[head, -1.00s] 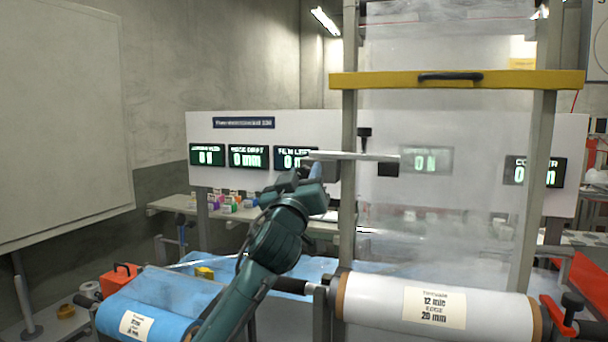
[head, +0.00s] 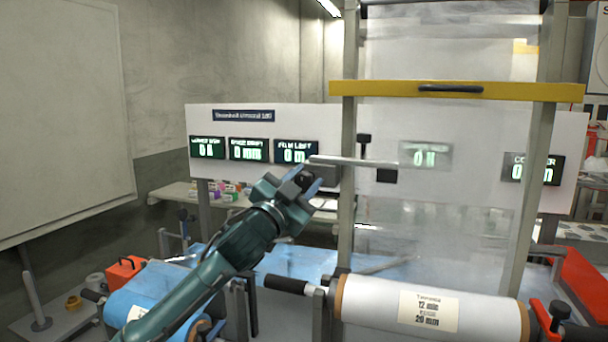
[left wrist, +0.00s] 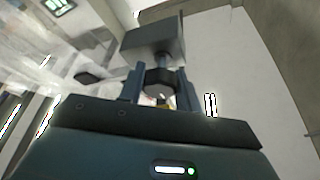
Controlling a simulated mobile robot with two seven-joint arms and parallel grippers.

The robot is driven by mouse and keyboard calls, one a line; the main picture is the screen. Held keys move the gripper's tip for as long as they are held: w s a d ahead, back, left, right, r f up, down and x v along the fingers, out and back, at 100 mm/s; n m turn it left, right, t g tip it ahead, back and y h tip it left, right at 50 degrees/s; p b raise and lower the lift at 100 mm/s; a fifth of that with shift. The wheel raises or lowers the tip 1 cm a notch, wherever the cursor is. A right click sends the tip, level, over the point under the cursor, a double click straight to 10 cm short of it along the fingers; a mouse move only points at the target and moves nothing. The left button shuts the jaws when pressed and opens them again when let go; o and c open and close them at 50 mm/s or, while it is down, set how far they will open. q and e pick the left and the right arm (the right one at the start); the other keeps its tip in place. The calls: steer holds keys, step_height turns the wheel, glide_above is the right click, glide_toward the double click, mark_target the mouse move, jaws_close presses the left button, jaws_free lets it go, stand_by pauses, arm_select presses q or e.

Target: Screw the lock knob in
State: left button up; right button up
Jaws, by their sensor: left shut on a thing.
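My left gripper (head: 308,182) is raised at the left upright of the film frame, just below the left end of a thin pale bar (head: 352,162). In the left wrist view it is shut on a dark lock knob (left wrist: 160,82), held between its two fingers. A short metal shank runs from the knob to a grey block (left wrist: 153,38). How deep the shank sits in the block I cannot tell. In the head view the gripper mostly hides the knob. My right gripper is not in view.
The left upright (head: 348,210) stands right of my gripper. A yellow crossbar (head: 500,91) spans the frame above. A white film roll (head: 375,302) lies below right, with a blue roll (head: 140,295) lower left. A display board (head: 265,130) stands behind.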

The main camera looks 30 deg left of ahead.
arm_select(q)
steer(key=shift+m+h, duration=0.4)
steer(key=shift+m, duration=0.5)
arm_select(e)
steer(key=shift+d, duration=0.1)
arm_select(q)
steer(key=o, duration=1)
steer(key=shift+c, duration=0.2)
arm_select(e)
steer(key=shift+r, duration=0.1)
arm_select(q)
steer(key=shift+s+f, duration=0.2)
steer(key=shift+s, duration=0.1)
steer(key=b+v, duration=0.5)
steer(key=v, duration=0.7)
steer(key=shift+s+r, duration=0.2)
steer(key=shift+s, duration=0.15)
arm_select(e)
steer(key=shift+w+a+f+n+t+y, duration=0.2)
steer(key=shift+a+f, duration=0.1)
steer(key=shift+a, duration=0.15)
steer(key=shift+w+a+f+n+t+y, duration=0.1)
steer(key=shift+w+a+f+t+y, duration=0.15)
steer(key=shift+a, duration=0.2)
